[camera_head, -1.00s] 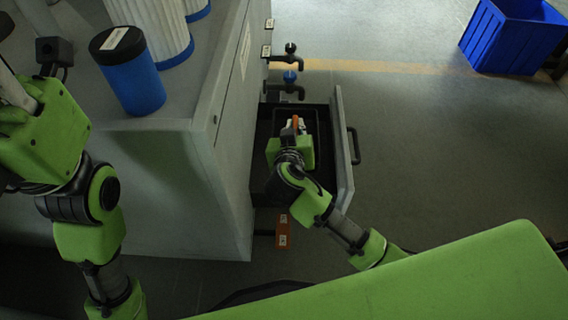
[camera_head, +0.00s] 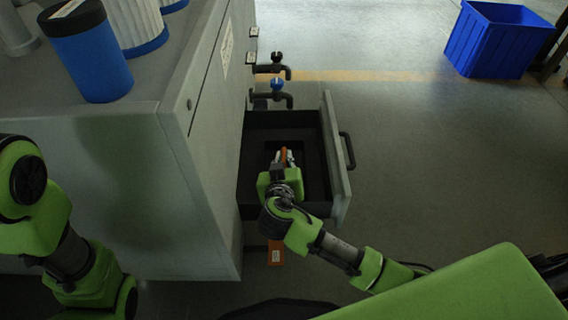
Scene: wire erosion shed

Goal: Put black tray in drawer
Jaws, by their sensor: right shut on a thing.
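The drawer (camera_head: 336,165) is pulled out from the grey cabinet, with its black handle on the right. The black tray (camera_head: 316,160) shows dark inside the drawer, and its edges are hard to tell from the dark interior. My right gripper (camera_head: 286,157) reaches down into the drawer from the front and is shut on the tray, with something orange between its fingers. My right wrist hides the near part of the tray. My left arm comes in at the left beside the cabinet, and its gripper is out of view.
The grey cabinet (camera_head: 130,180) carries a blue canister with a black lid (camera_head: 95,60) and white filter cylinders. Two taps, one with a blue knob (camera_head: 277,86), stick out behind the drawer. A blue crate (camera_head: 495,40) stands far right. The floor right of the drawer is clear.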

